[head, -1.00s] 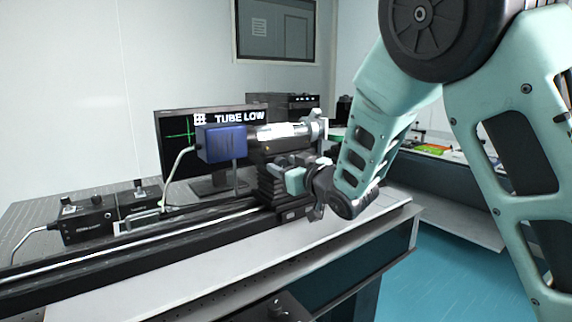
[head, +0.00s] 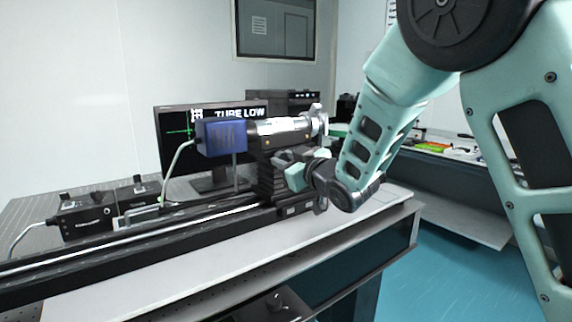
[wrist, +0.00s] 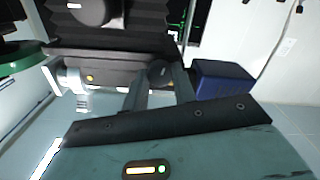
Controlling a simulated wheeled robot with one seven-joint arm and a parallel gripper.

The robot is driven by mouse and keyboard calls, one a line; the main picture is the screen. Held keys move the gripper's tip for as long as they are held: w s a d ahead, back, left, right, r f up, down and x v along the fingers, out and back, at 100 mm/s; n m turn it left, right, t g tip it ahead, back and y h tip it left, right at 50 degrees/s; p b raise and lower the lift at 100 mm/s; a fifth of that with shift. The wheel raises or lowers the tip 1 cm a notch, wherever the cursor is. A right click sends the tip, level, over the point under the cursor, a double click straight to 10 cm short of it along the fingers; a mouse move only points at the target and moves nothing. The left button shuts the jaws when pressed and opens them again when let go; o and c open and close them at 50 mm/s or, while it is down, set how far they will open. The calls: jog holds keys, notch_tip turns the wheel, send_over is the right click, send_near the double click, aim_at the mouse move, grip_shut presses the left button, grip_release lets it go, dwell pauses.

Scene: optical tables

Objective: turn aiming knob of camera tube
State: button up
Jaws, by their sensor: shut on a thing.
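The camera tube (head: 277,128) is a silver barrel with a blue box (head: 222,138) at its left end. It sits on a black ribbed mount (head: 268,184) on the rail. In the wrist view, the blue box (wrist: 222,80) is at right and the silver barrel (wrist: 76,78) at left. My gripper (head: 283,160) is at the mount just below the barrel. In the wrist view, my gripper (wrist: 160,80) has its fingers on both sides of the dark aiming knob (wrist: 160,69), shut on it. The fingers partly hide the knob.
A monitor (head: 172,152) behind the tube shows a green cross and "TUBE LOW", partly covered by the tube. Black control boxes (head: 85,218) stand at left near the long rail (head: 130,244). The white table edge (head: 350,231) in front is clear.

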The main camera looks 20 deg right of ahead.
jog(key=shift+n+b, duration=2.35)
jog(key=shift+n, duration=1.05)
jog(key=o, duration=1)
jog(key=shift+s, duration=0.1)
jog(key=b+v, duration=0.3)
jog(key=v, duration=1.4)
jog(key=shift+b, duration=0.35)
jog(key=shift+s, duration=0.1)
